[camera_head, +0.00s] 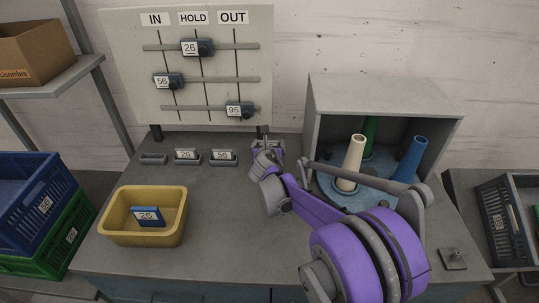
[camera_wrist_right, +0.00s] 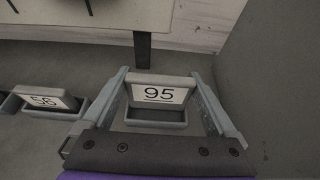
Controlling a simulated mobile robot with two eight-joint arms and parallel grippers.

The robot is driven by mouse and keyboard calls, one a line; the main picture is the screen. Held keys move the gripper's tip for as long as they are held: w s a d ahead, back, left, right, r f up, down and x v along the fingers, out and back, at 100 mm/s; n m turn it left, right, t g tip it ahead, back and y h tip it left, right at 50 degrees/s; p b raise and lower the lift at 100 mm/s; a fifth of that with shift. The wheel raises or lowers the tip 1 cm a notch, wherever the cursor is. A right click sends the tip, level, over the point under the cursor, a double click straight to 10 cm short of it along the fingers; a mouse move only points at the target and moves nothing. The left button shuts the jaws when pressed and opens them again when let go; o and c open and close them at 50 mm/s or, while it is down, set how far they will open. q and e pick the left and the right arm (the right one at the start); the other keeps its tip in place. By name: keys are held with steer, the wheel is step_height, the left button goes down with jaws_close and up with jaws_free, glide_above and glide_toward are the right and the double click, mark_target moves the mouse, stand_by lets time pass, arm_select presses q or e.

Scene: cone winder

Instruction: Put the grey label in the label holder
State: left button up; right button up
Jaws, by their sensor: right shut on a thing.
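The grey label (camera_wrist_right: 158,92) reads 95 and stands upright between the fingers of my right gripper (camera_wrist_right: 160,88) in the right wrist view. That gripper is shut on it. A grey label holder (camera_wrist_right: 156,124) is directly below and in front of the label; I cannot tell whether the label's lower edge is inside it. In the head view my right gripper (camera_head: 267,148) is at the right end of the holder row, and hides most of that holder and the label. My left gripper is not in view.
Holders with labels 26 (camera_head: 187,156) and 56 (camera_head: 223,157) and an empty holder (camera_head: 153,158) stand to the left. A yellow bin (camera_head: 115,233) holds a blue label (camera_head: 147,216). A grey cabinet (camera_head: 313,115) with cones stands right. The sign board (camera_head: 125,60) rises behind.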

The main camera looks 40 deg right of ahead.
steer(key=shift+f, duration=1.95)
steer(key=shift+f+b, duration=0.15)
steer(key=shift+b, duration=0.15)
steer(key=o, duration=1)
steer(key=shift+s+r, duration=0.1)
steer(key=shift+r, duration=0.2)
steer(key=v, duration=1.2)
steer(key=shift+p, duration=0.4)
